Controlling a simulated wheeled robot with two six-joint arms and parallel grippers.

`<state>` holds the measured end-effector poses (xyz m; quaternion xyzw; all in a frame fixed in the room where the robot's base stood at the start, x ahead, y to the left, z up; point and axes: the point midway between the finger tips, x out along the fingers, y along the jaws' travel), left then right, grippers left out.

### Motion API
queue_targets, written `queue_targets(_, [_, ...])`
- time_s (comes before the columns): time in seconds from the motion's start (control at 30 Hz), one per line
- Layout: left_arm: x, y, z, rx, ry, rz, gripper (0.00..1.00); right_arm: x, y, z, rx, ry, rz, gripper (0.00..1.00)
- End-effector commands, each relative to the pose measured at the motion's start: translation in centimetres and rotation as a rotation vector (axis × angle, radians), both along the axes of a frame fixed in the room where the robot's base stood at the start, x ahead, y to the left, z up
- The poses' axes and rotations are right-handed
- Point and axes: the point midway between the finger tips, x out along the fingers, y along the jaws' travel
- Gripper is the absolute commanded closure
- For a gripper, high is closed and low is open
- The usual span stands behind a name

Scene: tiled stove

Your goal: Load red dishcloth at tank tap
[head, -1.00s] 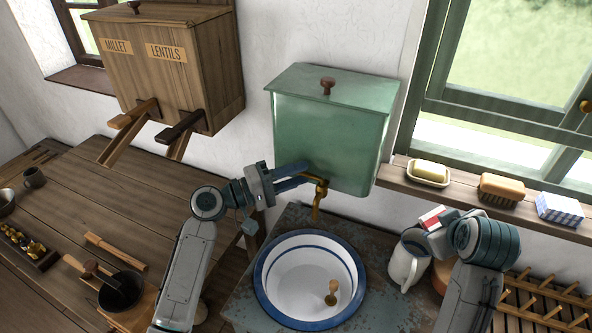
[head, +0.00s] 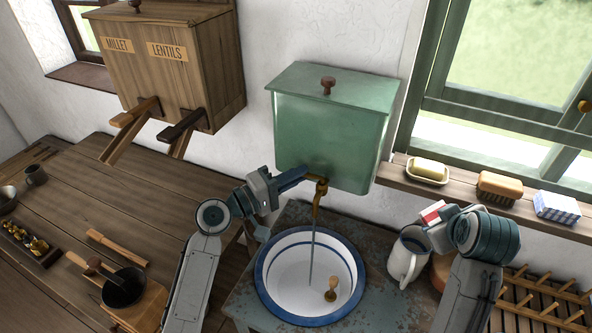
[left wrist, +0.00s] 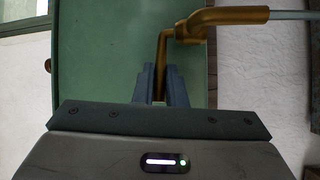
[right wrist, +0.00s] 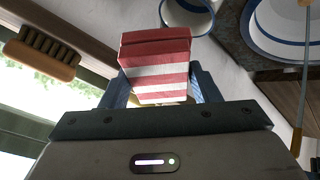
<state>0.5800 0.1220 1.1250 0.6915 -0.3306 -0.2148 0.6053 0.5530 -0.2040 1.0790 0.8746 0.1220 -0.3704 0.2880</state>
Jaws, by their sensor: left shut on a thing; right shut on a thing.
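The green tank (head: 330,125) hangs on the wall with a brass tap (head: 318,190) at its lower front. A thin water stream (head: 311,255) runs from the spout into the blue-rimmed white basin (head: 262,285). My left gripper (head: 303,174) is shut on the tap's brass lever, which shows between its fingers in the left wrist view (left wrist: 160,84). My right gripper (head: 438,216) is shut on the folded red dishcloth (right wrist: 155,65), with red and white stripes. It holds the cloth right of the basin, above the ledge by a white jug (head: 404,262), apart from the water.
The sill at right holds a soap dish (head: 428,171), a brush (head: 500,186) and a blue-white folded cloth (head: 557,207). A wooden rack (head: 540,300) is at lower right. A brass-and-wood piece (head: 331,290) is inside the basin.

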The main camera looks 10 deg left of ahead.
Motion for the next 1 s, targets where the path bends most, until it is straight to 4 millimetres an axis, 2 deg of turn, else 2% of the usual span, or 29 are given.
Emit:
queue_targets(0.13, [-0.59,-0.17,0.07,-0.002,0.005,0.080,1.00,0.00,0.00,0.92,0.000,0.000,0.000,0.62])
queue_targets(0.5, [-0.65,-0.11,-0.10,0.001,0.003,0.105,1.00,0.01,-0.01,0.90,0.000,0.000,0.000,0.62])
queue_targets(0.53, [-0.65,-0.11,-0.10,0.001,0.003,0.105,0.85,0.01,-0.01,0.90,0.000,0.000,0.000,0.62])
queue_targets(0.63, [-0.65,-0.12,-0.09,0.001,0.003,0.105,0.67,0.01,-0.01,0.90,0.000,0.000,0.000,0.62])
queue_targets(1.0, [-0.98,0.21,-0.22,0.002,0.001,0.107,0.67,0.00,-0.01,0.63,0.000,0.000,0.000,0.62])
